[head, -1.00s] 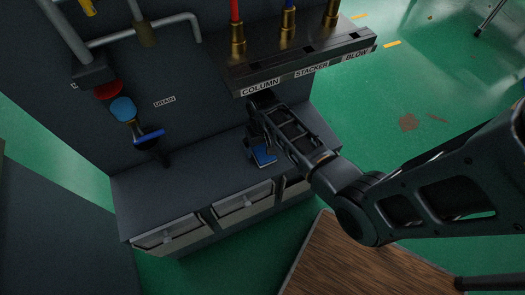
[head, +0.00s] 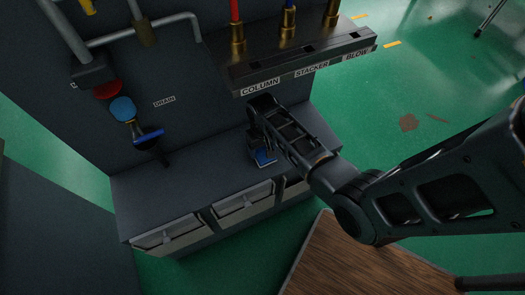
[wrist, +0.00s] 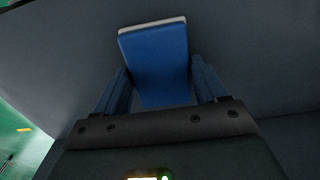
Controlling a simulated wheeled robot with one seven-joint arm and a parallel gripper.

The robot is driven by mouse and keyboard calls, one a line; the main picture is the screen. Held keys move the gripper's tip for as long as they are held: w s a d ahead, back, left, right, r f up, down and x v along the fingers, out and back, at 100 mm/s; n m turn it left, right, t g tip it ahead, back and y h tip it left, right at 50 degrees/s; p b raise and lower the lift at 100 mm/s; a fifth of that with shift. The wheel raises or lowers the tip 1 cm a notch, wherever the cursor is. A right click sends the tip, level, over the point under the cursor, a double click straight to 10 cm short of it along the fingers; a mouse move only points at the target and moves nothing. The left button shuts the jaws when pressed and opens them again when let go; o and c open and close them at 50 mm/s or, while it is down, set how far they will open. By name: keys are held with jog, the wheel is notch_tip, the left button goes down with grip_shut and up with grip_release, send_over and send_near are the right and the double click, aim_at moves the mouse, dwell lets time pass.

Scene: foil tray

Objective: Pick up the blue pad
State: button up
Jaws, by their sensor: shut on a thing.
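The blue pad (wrist: 157,62) is a flat blue block with a pale layer along its far edge. In the wrist view it sits between the two fingers of my gripper (wrist: 160,88), which is shut on it. In the head view the pad (head: 263,157) shows as a small blue patch beside my gripper (head: 258,148), over the grey counter, partly hidden by the gripper. I cannot tell whether the pad touches the counter.
The grey counter (head: 185,187) has drawers (head: 243,202) along its front. A ledge labelled COLUMN, STACKER and BLOW (head: 305,67) overhangs close above my gripper. A blue-handled valve (head: 148,136) is on the left. The counter's left part is clear.

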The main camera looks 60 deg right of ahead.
aim_at(263, 151)
jog(key=shift+c, duration=0.6)
jog(key=shift+s+a+r, duration=0.1)
jog(key=shift+s+r, duration=0.1)
jog(key=shift+r, duration=0.2)
notch_tip(263, 151, up, 6)
jog(key=shift+r, duration=0.15)
jog(key=s+a, duration=1.1)
jog(key=s, duration=0.5)
jog(key=shift+s, duration=0.1)
